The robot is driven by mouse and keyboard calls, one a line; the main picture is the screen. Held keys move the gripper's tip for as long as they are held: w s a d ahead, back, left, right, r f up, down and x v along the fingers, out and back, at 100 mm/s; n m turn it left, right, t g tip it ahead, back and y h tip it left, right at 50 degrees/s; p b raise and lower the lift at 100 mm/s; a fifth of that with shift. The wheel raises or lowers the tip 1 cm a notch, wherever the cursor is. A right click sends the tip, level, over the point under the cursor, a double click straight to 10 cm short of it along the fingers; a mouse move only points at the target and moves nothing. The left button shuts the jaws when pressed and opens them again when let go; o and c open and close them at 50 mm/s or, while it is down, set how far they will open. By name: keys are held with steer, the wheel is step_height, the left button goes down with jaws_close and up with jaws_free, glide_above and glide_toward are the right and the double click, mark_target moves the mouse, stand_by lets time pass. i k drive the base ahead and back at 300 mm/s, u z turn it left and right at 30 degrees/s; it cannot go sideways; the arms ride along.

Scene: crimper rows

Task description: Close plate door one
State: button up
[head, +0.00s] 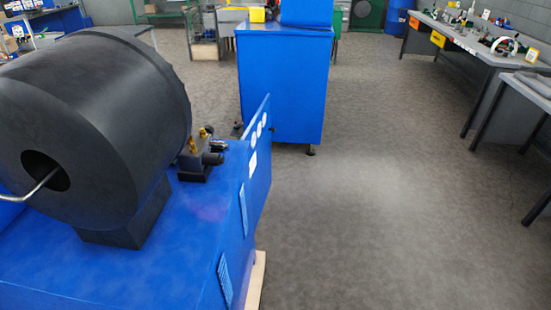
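A blue crimper cabinet (150,270) fills the lower left. A blue plate door (261,183) stands on its right side, with white round marks and a pale label near its top. The door appears swung out from the cabinet side, with its far edge away from the body; the exact angle is hard to tell. No number on it can be read. My gripper is not in view.
A large black drum (95,120) with a bent metal rod in its hole sits on the cabinet, beside a small brass-topped fitting (198,160). Another blue cabinet (284,85) stands beyond. Workbenches (470,45) line the right. Open grey floor (390,190) lies right of the door.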

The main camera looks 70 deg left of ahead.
mark_target(258, 132)
steer(key=u, duration=2.1)
steer(key=i, duration=1.4)
steer(key=z, duration=0.2)
steer(key=i, duration=1.55)
steer(key=u, duration=0.85)
steer(key=i, duration=0.4)
steer(key=u, duration=0.1)
